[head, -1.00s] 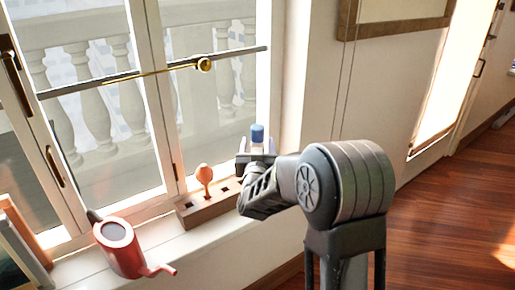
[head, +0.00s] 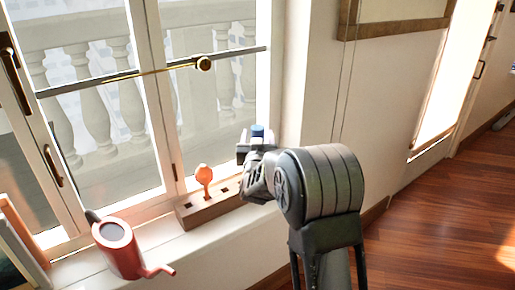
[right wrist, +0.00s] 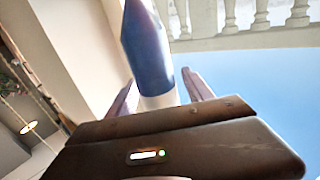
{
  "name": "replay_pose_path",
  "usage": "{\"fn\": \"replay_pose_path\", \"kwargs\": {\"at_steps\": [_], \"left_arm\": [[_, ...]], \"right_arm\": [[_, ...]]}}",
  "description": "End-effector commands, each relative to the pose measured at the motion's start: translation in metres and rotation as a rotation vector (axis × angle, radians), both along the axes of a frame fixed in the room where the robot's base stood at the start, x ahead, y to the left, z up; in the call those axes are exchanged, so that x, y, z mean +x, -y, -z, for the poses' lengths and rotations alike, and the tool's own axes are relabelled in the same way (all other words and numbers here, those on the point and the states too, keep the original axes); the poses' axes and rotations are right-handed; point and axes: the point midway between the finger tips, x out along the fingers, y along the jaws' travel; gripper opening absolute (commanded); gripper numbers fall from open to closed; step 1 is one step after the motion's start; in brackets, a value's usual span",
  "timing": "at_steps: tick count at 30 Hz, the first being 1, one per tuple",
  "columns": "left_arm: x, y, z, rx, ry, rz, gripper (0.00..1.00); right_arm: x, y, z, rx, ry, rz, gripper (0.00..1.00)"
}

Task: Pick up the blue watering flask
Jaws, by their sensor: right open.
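The blue watering flask (head: 257,131) stands at the right end of the window sill. Only its blue top shows in the head view, above my right gripper (head: 254,145). In the right wrist view the flask (right wrist: 148,45) has a blue body and a white part near the gripper. My right gripper (right wrist: 160,90) is open, with one finger on each side of the flask. I cannot tell whether the fingers touch it. The flask's lower part is hidden in the head view. My left gripper is not in view.
A wooden block with holes (head: 205,210) holds an orange bulb-shaped flask (head: 204,175), just left of my right gripper. A red watering can (head: 120,252) stands farther left on the sill. The window (head: 100,110) is behind, and the wall (head: 318,100) is close on the right.

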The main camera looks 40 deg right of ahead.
Motion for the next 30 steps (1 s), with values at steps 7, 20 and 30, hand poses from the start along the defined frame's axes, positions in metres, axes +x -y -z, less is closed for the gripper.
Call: {"fn": "replay_pose_path", "kwargs": {"at_steps": [7, 20, 30], "left_arm": [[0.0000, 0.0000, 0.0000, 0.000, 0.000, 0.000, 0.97], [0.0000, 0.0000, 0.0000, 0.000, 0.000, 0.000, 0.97], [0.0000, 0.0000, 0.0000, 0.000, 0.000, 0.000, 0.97]], "right_arm": [[-0.0002, -0.0001, 0.0000, 0.000, 0.000, 0.000, 0.60], [-0.0003, -0.0001, 0.0000, 0.000, 0.000, 0.000, 0.31], [-0.0003, -0.0001, 0.0000, 0.000, 0.000, 0.000, 0.03]]}}
